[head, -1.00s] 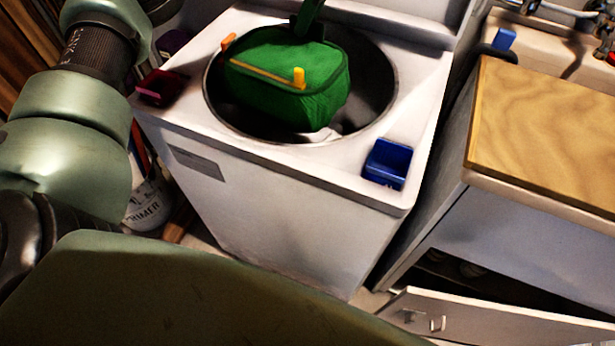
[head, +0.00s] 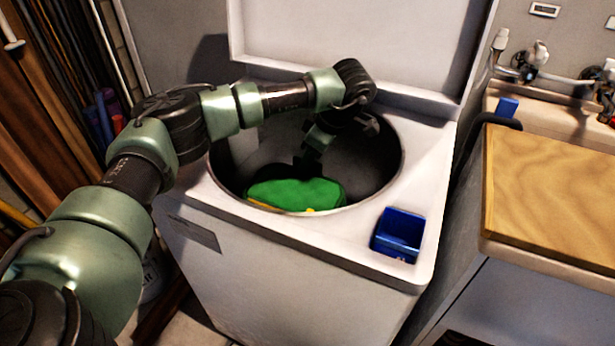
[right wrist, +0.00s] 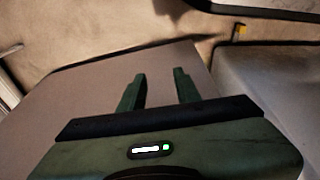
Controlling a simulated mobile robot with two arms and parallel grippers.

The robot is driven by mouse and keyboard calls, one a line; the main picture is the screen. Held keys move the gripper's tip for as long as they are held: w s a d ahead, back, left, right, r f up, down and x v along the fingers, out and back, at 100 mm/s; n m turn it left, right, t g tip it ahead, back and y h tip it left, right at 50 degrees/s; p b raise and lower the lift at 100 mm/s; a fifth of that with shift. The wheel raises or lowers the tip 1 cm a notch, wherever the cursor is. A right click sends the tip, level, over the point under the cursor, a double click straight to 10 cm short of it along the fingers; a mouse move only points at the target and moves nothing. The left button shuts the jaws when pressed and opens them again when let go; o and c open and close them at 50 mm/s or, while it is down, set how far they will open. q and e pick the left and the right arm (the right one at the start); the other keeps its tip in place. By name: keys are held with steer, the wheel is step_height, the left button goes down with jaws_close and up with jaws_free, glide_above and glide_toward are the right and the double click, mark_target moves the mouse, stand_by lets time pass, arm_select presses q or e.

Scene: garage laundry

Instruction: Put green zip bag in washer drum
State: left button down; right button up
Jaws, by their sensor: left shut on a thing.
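The green zip bag (head: 297,193) is inside the washer drum (head: 375,160), low, with its top at about the height of the near rim. Its lower part is hidden by that rim. My left gripper (head: 308,163) reaches down into the drum from above and is shut on the bag at its far side. The fingertips are dark and hard to make out. The white washer (head: 290,270) has its lid (head: 360,45) raised at the back. My right gripper (right wrist: 158,90) shows in the right wrist view, its two fingers apart with nothing between them.
A blue open container (head: 399,235) sits on the washer's front right corner. A wood-topped counter (head: 550,190) stands to the right, with taps (head: 535,60) behind it. Wooden boards (head: 40,130) lean at the left.

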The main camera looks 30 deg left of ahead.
mark_target(309, 173)
arm_select(q)
step_height(309, 173, down, 4)
steer(key=shift+f, duration=0.2)
arm_select(e)
steer(key=shift+w+r, duration=0.2)
steer(key=shift+r, duration=0.65)
